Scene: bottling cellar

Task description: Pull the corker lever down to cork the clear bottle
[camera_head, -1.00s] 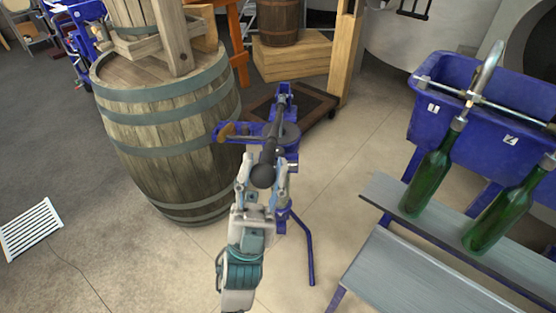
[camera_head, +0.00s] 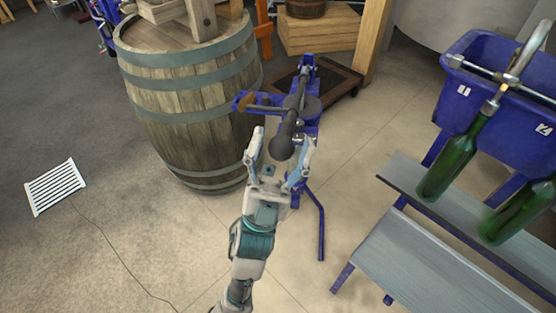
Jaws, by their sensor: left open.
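The blue floor corker (camera_head: 308,68) stands in the middle of the view on thin blue legs. Its dark lever (camera_head: 292,112) points toward me and ends in a round black knob (camera_head: 281,147). My left gripper (camera_head: 281,150) is open, with one finger on each side of the knob; I cannot tell whether they touch it. No clear bottle can be made out; the gripper and lever cover much of the corker's front. My right gripper is not in view.
A wooden barrel (camera_head: 190,100) stands close to the left of the corker. On the right are a blue filler tank (camera_head: 500,95), green bottles (camera_head: 455,158) and a grey stepped bench (camera_head: 425,262). A white grate (camera_head: 55,187) lies on the floor at left.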

